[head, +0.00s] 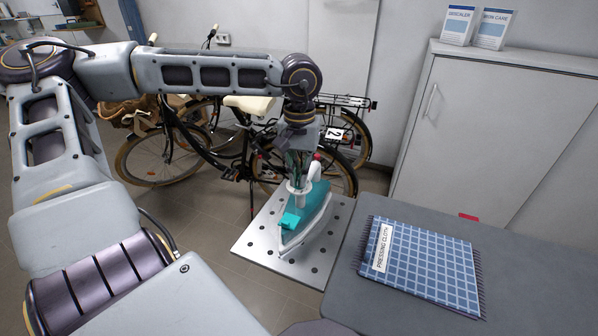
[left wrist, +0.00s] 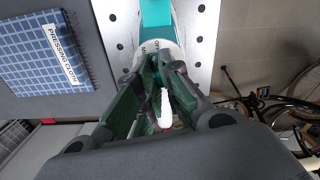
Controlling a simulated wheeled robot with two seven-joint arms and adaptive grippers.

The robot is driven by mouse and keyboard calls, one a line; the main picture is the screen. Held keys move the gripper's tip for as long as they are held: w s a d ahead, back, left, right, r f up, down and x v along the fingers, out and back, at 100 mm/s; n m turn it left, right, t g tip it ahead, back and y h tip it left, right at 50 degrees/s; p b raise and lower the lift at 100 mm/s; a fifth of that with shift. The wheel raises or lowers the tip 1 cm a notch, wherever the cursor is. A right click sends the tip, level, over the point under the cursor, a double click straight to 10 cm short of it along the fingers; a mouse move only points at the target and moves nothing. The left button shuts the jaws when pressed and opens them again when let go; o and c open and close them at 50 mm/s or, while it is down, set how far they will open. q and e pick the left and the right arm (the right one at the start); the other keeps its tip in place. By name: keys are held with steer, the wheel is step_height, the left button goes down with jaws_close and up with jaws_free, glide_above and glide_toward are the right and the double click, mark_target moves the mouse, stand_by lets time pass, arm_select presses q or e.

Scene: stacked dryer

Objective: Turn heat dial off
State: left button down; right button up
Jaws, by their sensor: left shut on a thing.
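A teal and white iron (head: 306,214) rests on a perforated metal plate (head: 262,243) in the head view. The heat dial (head: 297,194) is a white round piece on top of the iron. In the left wrist view the white dial rim (left wrist: 152,46) carries printed lettering, partly hidden by my fingers. My left gripper (head: 299,180) points down onto the dial from above. In the left wrist view its green-padded fingers (left wrist: 160,62) are closed together on the dial. The dial's exact setting is not readable. My right gripper is not in view.
A blue checked pressing cloth (head: 424,264) lies on the grey board (head: 515,285) right of the plate. A grey cabinet (head: 500,130) stands behind, with two small boxes on top. Bicycles (head: 200,140) stand behind the iron. A white piece with a red base (left wrist: 165,108) shows close behind my fingers.

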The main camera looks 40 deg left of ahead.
arm_select(q)
steer(key=shift+m, duration=1.1)
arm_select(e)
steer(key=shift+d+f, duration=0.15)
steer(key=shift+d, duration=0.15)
arm_select(q)
steer(key=c, duration=1.6)
jaws_free()
steer(key=shift+d, duration=0.1)
step_height(320, 180, up, 12)
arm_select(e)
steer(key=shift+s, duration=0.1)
